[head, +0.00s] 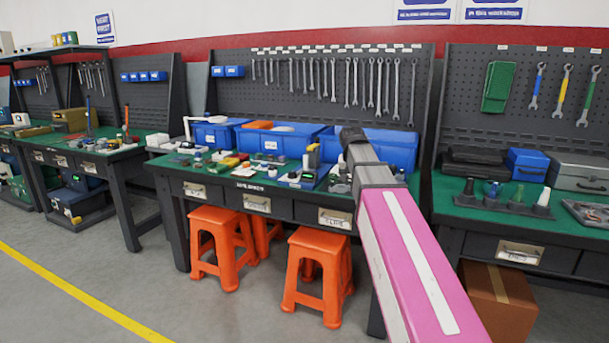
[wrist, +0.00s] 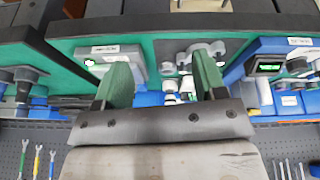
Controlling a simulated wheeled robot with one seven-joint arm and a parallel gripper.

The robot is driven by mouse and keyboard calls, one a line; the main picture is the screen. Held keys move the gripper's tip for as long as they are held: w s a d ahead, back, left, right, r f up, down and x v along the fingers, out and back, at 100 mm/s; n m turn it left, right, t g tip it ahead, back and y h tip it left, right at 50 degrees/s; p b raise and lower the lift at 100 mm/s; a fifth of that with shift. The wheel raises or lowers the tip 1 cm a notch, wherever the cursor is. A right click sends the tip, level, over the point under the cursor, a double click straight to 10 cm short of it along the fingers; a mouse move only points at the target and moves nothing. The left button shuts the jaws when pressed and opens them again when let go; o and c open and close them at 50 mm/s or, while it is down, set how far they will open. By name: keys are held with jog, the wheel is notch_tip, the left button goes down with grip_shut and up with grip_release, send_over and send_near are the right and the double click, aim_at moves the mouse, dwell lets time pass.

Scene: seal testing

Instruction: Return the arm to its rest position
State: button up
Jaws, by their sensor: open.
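My arm (head: 415,265), pink with a white stripe, reaches from the lower right of the head view out to the middle workbench. Its dark end is over the bench's right part; the fingers cannot be made out there. In the wrist view, which shows the bench upside down, my gripper (wrist: 162,75) has its two green fingers spread apart. Nothing is held between them. Small grey and white parts (wrist: 172,84) on the bench show in the gap beyond the fingers. How high the fingers are above them I cannot tell.
The middle bench (head: 170,165) holds blue bins (head: 272,142) and many small parts. The right bench (head: 460,212) carries a blue box (head: 527,164) and dark-based fittings. Orange stools (head: 318,270) stand in front, with a cardboard box (head: 497,300) below. Floor at front left is clear.

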jog(key=s+f+n+g, duration=0.1)
jog(key=s+f, duration=0.6)
jog(key=f, duration=0.4)
jog(key=s+d+f+n+g+y, duration=0.1)
jog(key=s+f, duration=0.6)
jog(key=f, duration=0.5)
jog(key=s+f+g, duration=0.1)
jog(key=s+f, duration=0.6)
jog(key=f, duration=0.5)
jog(key=shift+s+d+n+g+y, duration=0.2)
jog(key=shift+s+n+g+y, duration=0.1)
jog(key=shift+s+n, duration=0.1)
